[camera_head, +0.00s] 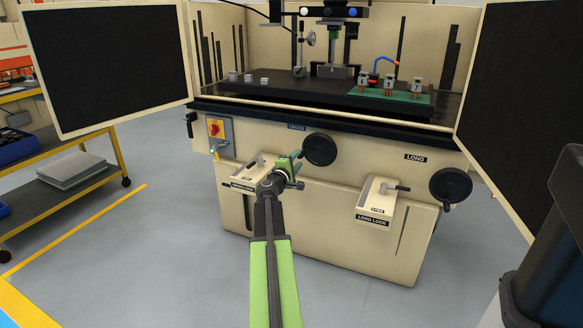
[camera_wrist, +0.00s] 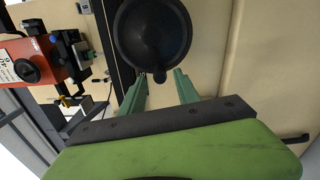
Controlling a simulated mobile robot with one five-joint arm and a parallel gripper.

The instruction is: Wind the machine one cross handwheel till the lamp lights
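The cross handwheel (camera_head: 320,149) is a black disc on the cream machine front, right of a small blue label. It also fills the upper middle of the wrist view (camera_wrist: 152,32), with a round black knob (camera_wrist: 158,77) at its lower rim. My gripper (camera_head: 293,166) is just left of and below the wheel in the head view. In the wrist view its green fingers (camera_wrist: 160,80) are spread, with the knob between or just beyond their tips; contact cannot be told. A small cyan-green lamp-like spot (camera_head: 212,150) shows under the red switch; whether it is lit is unclear.
A second handwheel (camera_head: 450,185), marked LONG, is at the right. Two cream lock brackets (camera_head: 381,201) jut from the front, one close beneath my gripper. The red switch box (camera_head: 216,130) is left of it. Dark panels (camera_head: 104,62) flank the machine. Grey floor in front is clear.

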